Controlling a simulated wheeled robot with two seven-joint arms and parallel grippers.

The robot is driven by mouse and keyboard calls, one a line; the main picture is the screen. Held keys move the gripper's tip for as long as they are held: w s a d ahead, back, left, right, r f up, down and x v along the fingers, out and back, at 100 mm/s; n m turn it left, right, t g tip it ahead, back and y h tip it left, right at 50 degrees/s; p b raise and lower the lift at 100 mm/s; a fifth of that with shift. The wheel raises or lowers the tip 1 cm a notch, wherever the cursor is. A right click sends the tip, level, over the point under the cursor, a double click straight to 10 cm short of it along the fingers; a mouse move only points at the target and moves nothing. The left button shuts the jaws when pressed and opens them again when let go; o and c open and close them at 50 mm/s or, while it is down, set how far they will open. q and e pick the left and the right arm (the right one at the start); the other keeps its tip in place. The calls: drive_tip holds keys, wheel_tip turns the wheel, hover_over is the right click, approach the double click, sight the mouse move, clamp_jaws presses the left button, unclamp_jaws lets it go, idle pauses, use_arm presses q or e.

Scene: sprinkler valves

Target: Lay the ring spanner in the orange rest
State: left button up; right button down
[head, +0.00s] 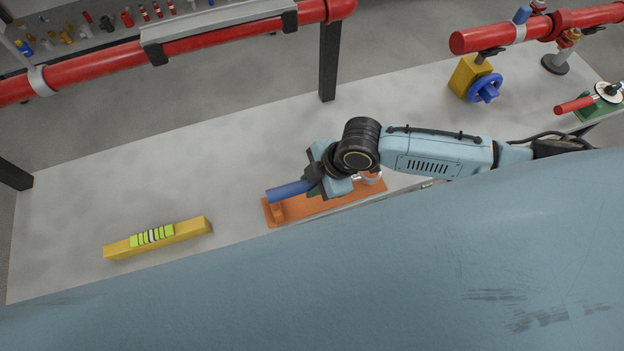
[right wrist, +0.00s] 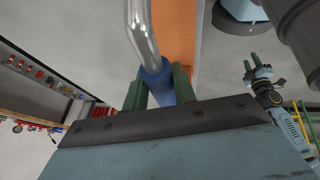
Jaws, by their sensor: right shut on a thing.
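My right gripper (head: 313,186) is shut on the blue handle (head: 289,191) of the ring spanner. In the right wrist view the blue handle (right wrist: 158,85) sits between the green fingers, and its bent metal shaft (right wrist: 143,35) runs up out of the picture. A metal end shows right of the gripper in the head view (head: 371,178). The orange rest (head: 325,206) lies on the bench under the gripper; the arm hides part of it. I cannot tell whether the spanner touches it. My left gripper shows small in the right wrist view (right wrist: 250,68), fingers apart, empty.
A yellow block with lime and white strips (head: 158,238) lies on the bench (head: 200,170) to the left. A red pipe (head: 240,40) runs behind. A yellow valve with a blue wheel (head: 484,87) stands at the right. The bench between is clear.

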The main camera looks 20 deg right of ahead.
drive_tip(key=shift+f+b, duration=0.65)
drive_tip(key=shift+f, duration=0.5)
drive_tip(key=c, duration=1.1)
unclamp_jaws()
drive_tip(key=shift+o, duration=0.2)
drive_tip(key=shift+f, duration=0.1)
drive_tip(key=shift+d, duration=0.1)
drive_tip(key=p+v, duration=0.1)
drive_tip(key=v, duration=1.2)
drive_tip(key=shift+r+p, duration=0.3)
